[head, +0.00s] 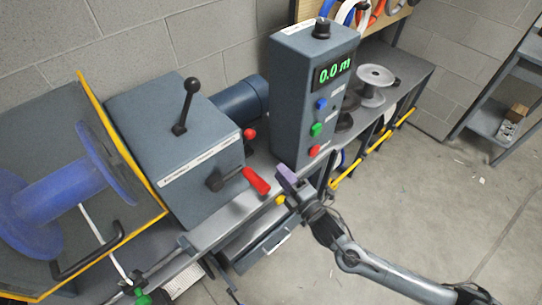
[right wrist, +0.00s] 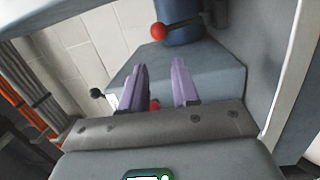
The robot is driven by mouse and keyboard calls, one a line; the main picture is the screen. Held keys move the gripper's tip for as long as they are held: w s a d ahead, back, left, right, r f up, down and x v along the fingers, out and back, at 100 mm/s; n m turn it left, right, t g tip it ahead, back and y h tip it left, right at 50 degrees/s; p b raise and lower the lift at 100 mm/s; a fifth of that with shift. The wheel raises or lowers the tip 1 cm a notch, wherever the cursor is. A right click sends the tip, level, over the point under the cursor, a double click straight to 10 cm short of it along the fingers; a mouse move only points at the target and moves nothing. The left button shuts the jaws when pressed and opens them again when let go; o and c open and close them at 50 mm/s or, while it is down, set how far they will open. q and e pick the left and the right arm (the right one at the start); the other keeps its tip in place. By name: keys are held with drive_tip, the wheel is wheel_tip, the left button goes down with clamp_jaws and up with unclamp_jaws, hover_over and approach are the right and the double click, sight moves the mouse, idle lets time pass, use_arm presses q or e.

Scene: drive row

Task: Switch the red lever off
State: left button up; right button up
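The red lever (head: 256,181) has a red grip on a dark pivot at the front of the grey gearbox (head: 175,140). It points right and slightly down. My right gripper (head: 287,178) is just right of the grip's end and looks apart from it. In the right wrist view its two purple fingers (right wrist: 158,85) are spread with a gap between them. A small red patch (right wrist: 154,104) shows low between them, probably the lever's grip, mostly hidden by the gripper body. My left gripper is out of view.
A black-knobbed lever (head: 190,100) stands on the gearbox. A small red ball knob (head: 249,133) is behind it, by the blue motor (head: 240,103). The control box (head: 310,95), reading 0.0 m, stands close behind my right gripper. A blue spool (head: 70,195) is left; open floor is right.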

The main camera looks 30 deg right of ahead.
drive_tip(key=shift+o, duration=1.1)
drive_tip(key=shift+w+a+r+m, duration=0.1)
drive_tip(key=shift+w+r+m, duration=0.2)
drive_tip(key=shift+w+m, duration=0.15)
drive_tip(key=o, duration=0.3)
drive_tip(key=w+m, duration=0.1)
drive_tip(key=m, duration=0.1)
drive_tip(key=w+r+m+g+p, duration=0.1)
drive_tip(key=m, duration=0.1)
drive_tip(key=w+r+m, duration=0.1)
drive_tip(key=m, duration=0.1)
drive_tip(key=shift+w+a+g, duration=0.25)
drive_tip(key=shift+w+g, duration=0.05)
drive_tip(key=shift+o, duration=0.2)
drive_tip(key=m+g+h+b, duration=0.1)
drive_tip(key=m+g+b, duration=0.15)
drive_tip(key=m, duration=1.05)
approach(247, 132)
drive_tip(key=w+f, duration=0.1)
drive_tip(key=w, duration=0.1)
drive_tip(key=shift+w+d+f+g+h, duration=0.25)
drive_tip(key=shift+d+f+g+h, duration=0.05)
drive_tip(key=shift+f+g, duration=0.15)
drive_tip(key=b+x, duration=0.2)
drive_tip(key=x, duration=0.7)
drive_tip(key=shift+w+a, duration=0.1)
drive_tip(key=shift+w, duration=0.3)
drive_tip(key=c, duration=0.4)
clamp_jaws()
